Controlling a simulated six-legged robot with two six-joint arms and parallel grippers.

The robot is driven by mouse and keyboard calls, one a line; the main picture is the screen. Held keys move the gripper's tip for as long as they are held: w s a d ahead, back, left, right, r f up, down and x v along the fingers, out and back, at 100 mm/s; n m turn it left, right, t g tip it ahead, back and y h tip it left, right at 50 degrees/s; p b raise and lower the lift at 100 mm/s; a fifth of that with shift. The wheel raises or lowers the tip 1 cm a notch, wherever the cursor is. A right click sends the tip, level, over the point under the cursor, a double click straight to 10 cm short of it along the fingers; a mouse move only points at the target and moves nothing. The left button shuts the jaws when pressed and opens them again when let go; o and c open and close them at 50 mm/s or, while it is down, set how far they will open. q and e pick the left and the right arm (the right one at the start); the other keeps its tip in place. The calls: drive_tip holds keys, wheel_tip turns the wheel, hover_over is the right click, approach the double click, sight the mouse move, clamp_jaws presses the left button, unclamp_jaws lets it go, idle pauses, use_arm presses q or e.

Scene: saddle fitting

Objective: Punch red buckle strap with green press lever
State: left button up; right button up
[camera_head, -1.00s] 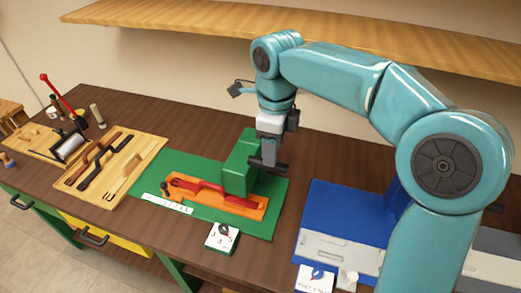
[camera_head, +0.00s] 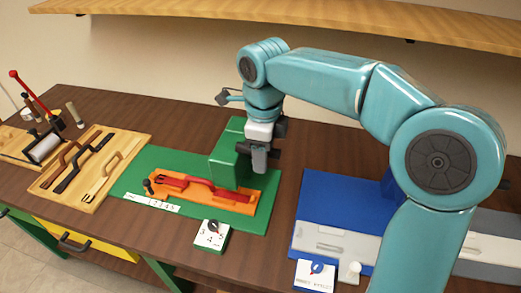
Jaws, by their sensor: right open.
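The green press (camera_head: 229,156) stands on a green base plate (camera_head: 150,163) in the middle of the bench. A red strap (camera_head: 182,182) lies along the orange bed (camera_head: 208,203), with its right part running to the foot of the press. My right gripper (camera_head: 259,168) points down just right of the press head and is open, with nothing visible in it. I cannot tell whether it touches the press. No separate lever is clearly visible; the gripper may hide it. My left gripper is not in view.
A dial block (camera_head: 211,237) sits at the green plate's front edge. A blue station (camera_head: 345,199) with grey plates stands to the right. A wooden board (camera_head: 118,172) with brown and black straps lies left. A shelf (camera_head: 300,18) runs along the wall above.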

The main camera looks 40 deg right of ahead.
drive_tip(key=shift+w, duration=0.1)
drive_tip(key=c, duration=0.7)
drive_tip(key=shift+s+a+f+b, duration=0.6)
drive_tip(key=shift+f+b, duration=0.15)
drive_tip(key=shift+b, duration=0.15)
drive_tip(key=shift+s+a+f+b, duration=0.3)
drive_tip(key=shift+a+f+b, duration=0.05)
drive_tip(key=shift+f+b, duration=0.3)
drive_tip(key=shift+s+a+f+b, duration=0.25)
drive_tip(key=shift+a+f+b, duration=0.1)
drive_tip(key=shift+f+b, duration=0.3)
drive_tip(key=shift+s+a+f+b, duration=0.3)
drive_tip(key=shift+a+f+b, duration=0.05)
drive_tip(key=shift+f+b, duration=0.3)
drive_tip(key=f+b, duration=0.3)
drive_tip(key=s+a+f+b, duration=0.1)
drive_tip(key=f+b, duration=0.1)
drive_tip(key=f, duration=0.2)
drive_tip(key=a+f+b, duration=0.1)
drive_tip(key=f+b, duration=0.2)
drive_tip(key=shift+s+f+b, duration=0.2)
drive_tip(key=shift+s+b, duration=0.15)
drive_tip(key=shift+s, duration=0.05)
